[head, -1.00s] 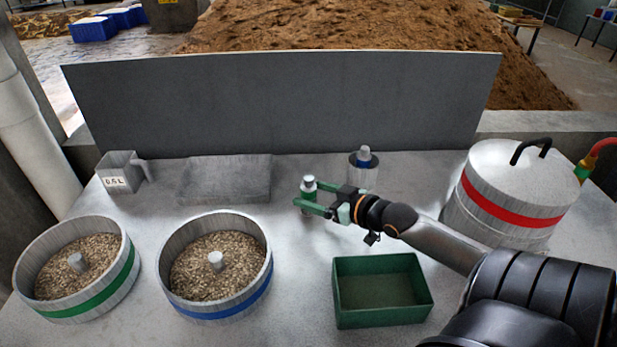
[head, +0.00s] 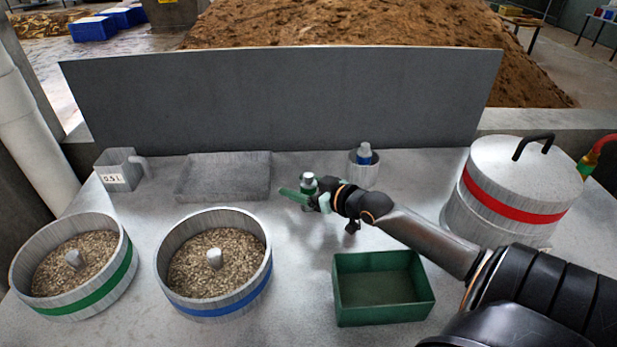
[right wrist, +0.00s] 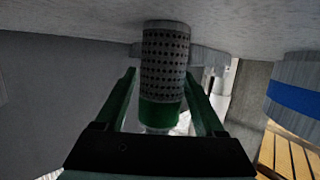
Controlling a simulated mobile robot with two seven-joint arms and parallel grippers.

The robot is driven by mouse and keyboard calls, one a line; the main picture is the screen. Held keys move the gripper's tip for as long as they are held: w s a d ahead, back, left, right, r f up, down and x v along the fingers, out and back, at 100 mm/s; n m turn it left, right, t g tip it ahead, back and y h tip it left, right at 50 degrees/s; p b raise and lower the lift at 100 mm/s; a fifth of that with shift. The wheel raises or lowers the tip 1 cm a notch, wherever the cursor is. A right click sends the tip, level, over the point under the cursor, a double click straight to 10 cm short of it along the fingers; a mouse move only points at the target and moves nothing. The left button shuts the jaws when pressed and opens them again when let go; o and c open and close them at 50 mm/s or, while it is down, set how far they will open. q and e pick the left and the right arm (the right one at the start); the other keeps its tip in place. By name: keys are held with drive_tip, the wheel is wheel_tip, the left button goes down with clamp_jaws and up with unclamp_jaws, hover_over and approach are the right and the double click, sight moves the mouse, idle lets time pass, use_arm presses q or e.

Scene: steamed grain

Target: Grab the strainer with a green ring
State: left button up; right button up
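The strainer with a green ring (head: 308,180) stands upright on the table in the middle of the head view. In the right wrist view it is a perforated grey cylinder (right wrist: 164,60) with a green band. My right gripper (head: 299,198) reaches it from the right, with its fingers on either side of it. In the right wrist view the fingers are apart, with the strainer between them and a narrow gap showing at its left. The right gripper looks open. My left gripper is in neither view.
A blue-ringed strainer (head: 364,153) stands in a grey cup (head: 363,174) behind my right arm. A green box (head: 385,315) is in front. Two grain-filled pots, green-banded (head: 95,297) and blue-banded (head: 228,303), stand left. A red-banded lidded pot (head: 512,208) is right.

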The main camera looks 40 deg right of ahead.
clamp_jaws()
idle(0.3)
idle(0.3)
